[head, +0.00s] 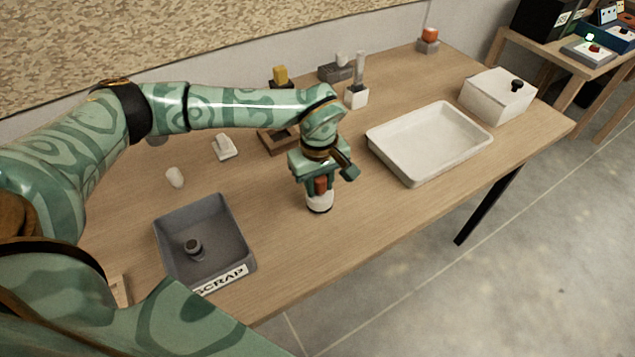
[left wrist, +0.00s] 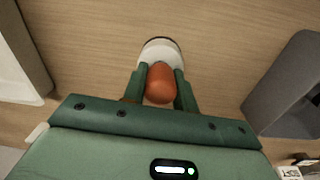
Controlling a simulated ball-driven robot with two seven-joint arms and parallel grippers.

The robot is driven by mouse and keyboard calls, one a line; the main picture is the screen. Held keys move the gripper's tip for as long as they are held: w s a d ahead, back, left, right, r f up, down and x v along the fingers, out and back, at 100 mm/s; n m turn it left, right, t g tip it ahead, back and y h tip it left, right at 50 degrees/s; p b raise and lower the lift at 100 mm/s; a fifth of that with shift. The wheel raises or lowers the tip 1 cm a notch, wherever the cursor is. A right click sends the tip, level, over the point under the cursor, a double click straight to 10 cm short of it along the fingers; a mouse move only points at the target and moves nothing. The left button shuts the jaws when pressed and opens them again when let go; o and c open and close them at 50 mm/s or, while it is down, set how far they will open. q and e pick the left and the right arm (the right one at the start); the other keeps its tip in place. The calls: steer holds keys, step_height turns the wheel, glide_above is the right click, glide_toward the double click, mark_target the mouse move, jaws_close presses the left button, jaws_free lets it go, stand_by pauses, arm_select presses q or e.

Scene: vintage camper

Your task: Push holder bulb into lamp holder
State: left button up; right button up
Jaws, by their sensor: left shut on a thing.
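An orange-red bulb (head: 321,185) is between the fingers of my left gripper (head: 319,184), which is shut on it and points down at the table. In the left wrist view the bulb (left wrist: 161,84) sits between the two green fingers. A round white holder with a dark lower rim (head: 319,203), apparently the lamp holder, stands on the table directly below the bulb. It also shows in the left wrist view (left wrist: 160,49), just beyond the bulb. Bulb and holder appear to meet, but the fingers hide the joint, so I cannot tell how deep the bulb sits.
A grey scrap bin (head: 165,239) with a dark knob-like piece (head: 194,248) stands at left front. A white tray (head: 425,172) and a white box (head: 492,98) are at right. A white piece (head: 175,177) and several small blocks lie further back. Bare table surrounds the holder.

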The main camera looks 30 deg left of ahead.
mark_target(322, 177)
arm_select(q)
steer(key=shift+s+f, duration=0.25)
steer(key=shift+f, duration=0.25)
steer(key=shift+s+f, duration=0.2)
steer(key=shift+f, duration=0.25)
steer(key=o, duration=0.8)
steer(key=shift+d, duration=0.1)
steer(key=shift+c, duration=0.2)
steer(key=shift+o, duration=1.3)
steer(key=shift+w+d, duration=0.1)
steer(key=shift+w, duration=0.1)
steer(key=shift+g, duration=0.3)
step_height(322, 177, up, 18)
steer(key=p, duration=0.3)
steer(key=shift+w+p, duration=0.3)
